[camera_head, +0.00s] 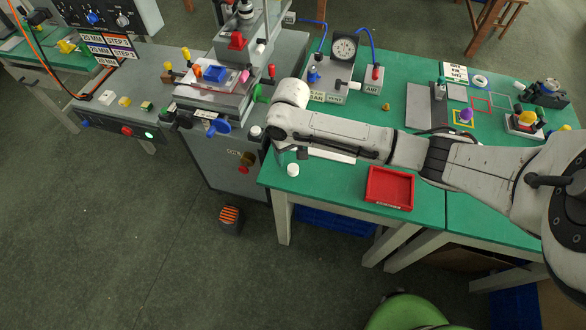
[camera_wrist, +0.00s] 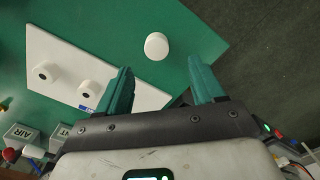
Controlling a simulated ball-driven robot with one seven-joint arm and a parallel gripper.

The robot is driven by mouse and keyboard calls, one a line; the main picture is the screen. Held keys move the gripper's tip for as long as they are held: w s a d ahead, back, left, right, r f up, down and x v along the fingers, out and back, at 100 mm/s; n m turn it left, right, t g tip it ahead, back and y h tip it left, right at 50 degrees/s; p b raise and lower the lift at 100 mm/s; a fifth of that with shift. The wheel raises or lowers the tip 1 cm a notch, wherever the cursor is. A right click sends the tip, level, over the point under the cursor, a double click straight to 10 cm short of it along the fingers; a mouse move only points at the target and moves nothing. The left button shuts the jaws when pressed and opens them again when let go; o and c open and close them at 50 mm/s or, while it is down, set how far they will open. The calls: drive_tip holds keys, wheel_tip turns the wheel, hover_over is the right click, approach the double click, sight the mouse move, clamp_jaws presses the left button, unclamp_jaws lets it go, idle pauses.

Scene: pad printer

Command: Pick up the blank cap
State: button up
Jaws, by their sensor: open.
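A plain white round cap (camera_head: 292,170) stands on the green table near its front left corner, just below my arm in the head view. In the wrist view the white cap (camera_wrist: 156,46) shows no mark on its top and stands on bare green beside a white board (camera_wrist: 70,45). My gripper (camera_wrist: 160,67) is open, with teal fingers apart and nothing between them. The cap appears just beyond the fingertips, roughly midway between them.
Two white pieces with dark centres, one of them here (camera_wrist: 47,71), sit on the white board. A red tray (camera_head: 389,188) lies right of the cap. The pad printer (camera_head: 215,85) stands at left. The table edge is close to the cap.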

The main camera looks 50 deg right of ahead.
sight(293, 167)
drive_tip(key=shift+s+d+f+p, duration=0.1)
drive_tip(key=shift+s+f+p, duration=0.1)
drive_tip(key=shift+f, duration=1.35)
drive_tip(key=shift+s+f+p, duration=0.1)
drive_tip(key=shift+f+p, duration=0.1)
drive_tip(key=shift+f, duration=1.3)
drive_tip(key=c, duration=1.1)
drive_tip(key=shift+r, duration=0.1)
drive_tip(key=shift+c, duration=0.2)
